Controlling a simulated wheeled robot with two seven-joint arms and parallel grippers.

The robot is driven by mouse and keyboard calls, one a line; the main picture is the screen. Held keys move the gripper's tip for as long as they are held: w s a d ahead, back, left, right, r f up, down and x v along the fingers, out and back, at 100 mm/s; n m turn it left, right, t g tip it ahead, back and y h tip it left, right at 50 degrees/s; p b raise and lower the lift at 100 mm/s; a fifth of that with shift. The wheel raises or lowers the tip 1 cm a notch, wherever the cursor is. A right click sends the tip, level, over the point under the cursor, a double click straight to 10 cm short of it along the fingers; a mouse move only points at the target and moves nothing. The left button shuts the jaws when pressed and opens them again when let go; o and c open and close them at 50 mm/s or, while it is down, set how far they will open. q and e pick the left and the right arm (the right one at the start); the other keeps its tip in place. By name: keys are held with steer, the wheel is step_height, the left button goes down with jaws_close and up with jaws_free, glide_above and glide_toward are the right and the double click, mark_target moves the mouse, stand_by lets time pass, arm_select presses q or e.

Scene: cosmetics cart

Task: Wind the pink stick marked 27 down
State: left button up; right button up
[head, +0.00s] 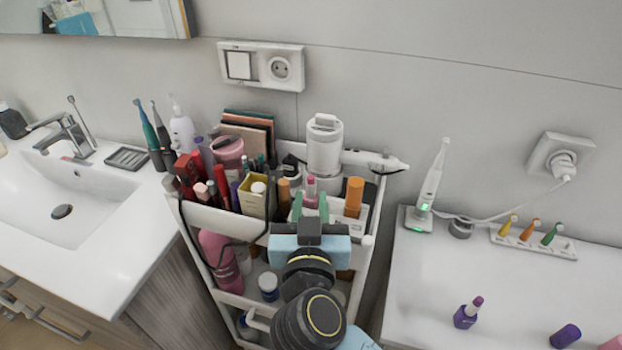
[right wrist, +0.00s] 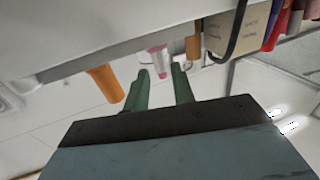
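A pink stick (head: 311,188) stands upright in a white holder (head: 345,226) on the cart's top tray. It also shows in the right wrist view (right wrist: 158,62), just beyond the fingertips. No number can be read on it. My right gripper (head: 311,203) is open, its two green fingers on either side of the stick in the head view. In the right wrist view the fingertips (right wrist: 159,75) are apart with a gap between them, and I cannot tell whether they touch the stick. My left gripper is not in view.
Orange tubes (head: 354,197) stand close to the right and left of the stick. A yellow box (head: 253,199) and several cosmetics crowd the tray's left. A white cylinder appliance (head: 324,146) stands behind. A purple lipstick (head: 467,313) stands on the right counter (head: 420,285).

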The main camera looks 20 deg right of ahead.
mark_target(311, 189)
steer(key=x, duration=0.6)
steer(key=shift+w, duration=0.3)
jaws_close()
